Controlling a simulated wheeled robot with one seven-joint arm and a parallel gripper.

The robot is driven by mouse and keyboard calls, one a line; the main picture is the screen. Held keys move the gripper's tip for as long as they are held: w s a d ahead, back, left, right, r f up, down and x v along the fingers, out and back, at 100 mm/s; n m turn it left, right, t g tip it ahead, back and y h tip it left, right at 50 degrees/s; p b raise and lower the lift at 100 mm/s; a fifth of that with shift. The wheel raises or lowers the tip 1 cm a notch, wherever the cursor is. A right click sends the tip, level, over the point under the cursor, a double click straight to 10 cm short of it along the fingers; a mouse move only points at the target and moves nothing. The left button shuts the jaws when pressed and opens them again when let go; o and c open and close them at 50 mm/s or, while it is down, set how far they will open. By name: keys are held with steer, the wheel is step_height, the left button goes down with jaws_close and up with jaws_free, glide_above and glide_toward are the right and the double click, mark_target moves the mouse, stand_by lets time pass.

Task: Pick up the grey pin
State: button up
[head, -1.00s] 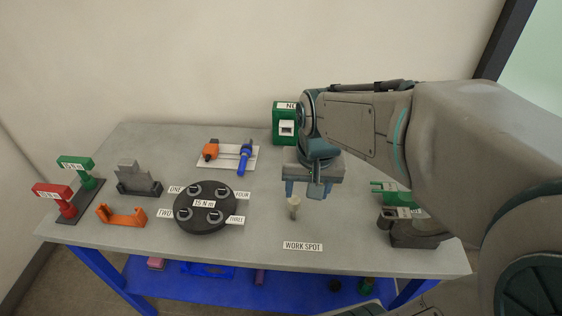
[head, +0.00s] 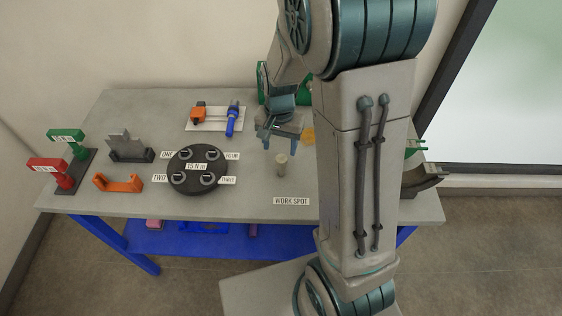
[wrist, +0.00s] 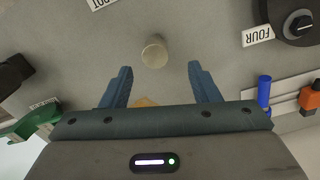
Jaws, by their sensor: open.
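The grey pin (head: 282,166) is a short, pale grey-beige cylinder standing on the cart top, behind the WORK SPOT label. In the wrist view the pin (wrist: 154,51) shows its round top, just beyond the fingertips and roughly centred between their lines. My gripper (head: 279,142) is open and empty, behind the pin in the head view. Its two blue fingers (wrist: 160,72) are spread wide in the wrist view, with neither touching the pin. The exact height of the fingers over the table cannot be told.
A black round plate (head: 197,183) with numbered sockets lies left of the pin. An orange bracket (head: 118,184), a grey block (head: 128,147) and red and green labelled pieces stand further left. An orange-and-blue tool (head: 231,121) lies behind. My arm hides much of the right side.

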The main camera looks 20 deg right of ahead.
mark_target(281, 158)
steer(key=shift+s+d+f+p, duration=0.15)
steer(key=shift+f+p, duration=0.2)
steer(key=shift+f, duration=1.15)
steer(key=shift+s+f+p, duration=0.15)
steer(key=shift+f+p, duration=0.15)
steer(key=shift+f, duration=1.2)
steer(key=c, duration=1.1)
